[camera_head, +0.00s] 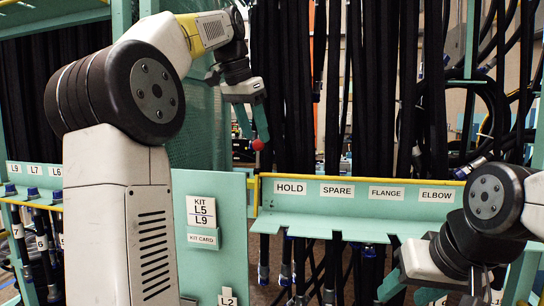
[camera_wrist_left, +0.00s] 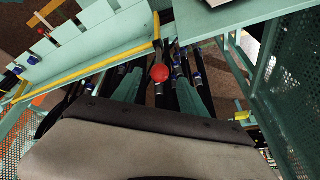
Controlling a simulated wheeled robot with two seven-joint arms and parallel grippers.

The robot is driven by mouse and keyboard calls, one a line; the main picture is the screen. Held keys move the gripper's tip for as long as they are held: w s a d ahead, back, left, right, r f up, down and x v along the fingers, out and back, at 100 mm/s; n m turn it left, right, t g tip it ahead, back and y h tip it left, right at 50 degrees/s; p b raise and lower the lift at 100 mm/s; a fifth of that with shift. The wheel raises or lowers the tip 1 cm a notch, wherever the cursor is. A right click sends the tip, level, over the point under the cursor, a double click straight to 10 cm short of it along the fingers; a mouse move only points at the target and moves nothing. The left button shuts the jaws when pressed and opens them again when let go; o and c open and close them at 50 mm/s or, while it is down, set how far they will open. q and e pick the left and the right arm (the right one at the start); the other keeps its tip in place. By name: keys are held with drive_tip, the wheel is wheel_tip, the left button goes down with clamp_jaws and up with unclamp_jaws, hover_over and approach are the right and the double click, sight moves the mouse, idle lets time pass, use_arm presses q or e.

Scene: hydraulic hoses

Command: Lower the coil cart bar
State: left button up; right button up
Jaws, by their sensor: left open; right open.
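A red ball knob (camera_head: 257,145) tops a short yellow upright bar (camera_head: 253,195) at the left end of the labelled teal shelf. My left gripper (camera_head: 252,122) is open just above the knob, fingers pointing down. In the left wrist view the red knob (camera_wrist_left: 160,73) lies between the two spread teal fingers of my left gripper (camera_wrist_left: 162,88); whether they touch it I cannot tell. A long yellow bar (camera_wrist_left: 80,70) runs along the teal shelf there. My right gripper (camera_head: 408,293) is open at the bottom right, partly cut off by the frame, apart from the knob.
The teal shelf (camera_head: 330,228) carries HOLD, SPARE, FLANGE and ELBOW labels. Many black hoses (camera_head: 385,90) hang behind and below it. A teal panel (camera_head: 218,245) with a KIT L5 L9 card (camera_head: 202,212) stands left of the knob.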

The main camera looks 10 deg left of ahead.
use_arm(q)
drive_tip(key=x, duration=0.7)
drive_tip(key=shift+f, duration=0.25)
clamp_jaws()
idle(1.1)
